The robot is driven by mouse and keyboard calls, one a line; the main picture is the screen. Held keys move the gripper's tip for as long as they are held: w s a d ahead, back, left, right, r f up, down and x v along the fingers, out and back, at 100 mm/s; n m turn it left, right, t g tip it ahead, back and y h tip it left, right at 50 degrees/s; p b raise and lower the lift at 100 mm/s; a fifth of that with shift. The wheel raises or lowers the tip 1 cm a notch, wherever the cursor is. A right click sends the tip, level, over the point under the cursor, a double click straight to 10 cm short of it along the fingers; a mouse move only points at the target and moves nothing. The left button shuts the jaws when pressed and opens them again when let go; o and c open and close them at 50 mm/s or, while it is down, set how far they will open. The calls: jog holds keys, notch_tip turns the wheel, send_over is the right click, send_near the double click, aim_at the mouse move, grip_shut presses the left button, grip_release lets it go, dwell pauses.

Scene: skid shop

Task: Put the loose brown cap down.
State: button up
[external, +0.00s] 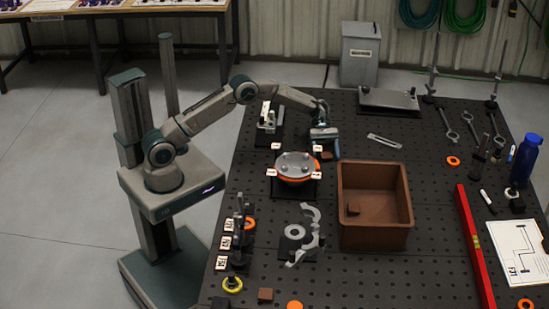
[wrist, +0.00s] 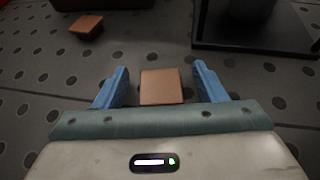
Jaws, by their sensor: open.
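A loose brown square cap (wrist: 160,86) lies flat on the dark perforated table top, between the two fingers of my gripper (wrist: 160,88) in the wrist view. The blue fingers are open, with a gap on each side of the cap, and do not touch it. In the external view my gripper (external: 325,144) is low over the table behind the round orange-rimmed fixture, and a brown cap (external: 326,155) shows just by the fingers. A second brown cap (wrist: 86,26) lies farther off at the upper left of the wrist view.
A brown open bin (external: 376,238) stands to the right, with a brown piece inside. The orange-rimmed fixture (external: 294,181) stands close to my gripper on a black plate (wrist: 245,43). A bracket (external: 311,235) and another brown block (external: 265,295) lie nearer the front.

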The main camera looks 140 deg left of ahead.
jog(key=shift+c, duration=0.4)
jog(key=c, duration=1.1)
jog(key=shift+o, duration=0.2)
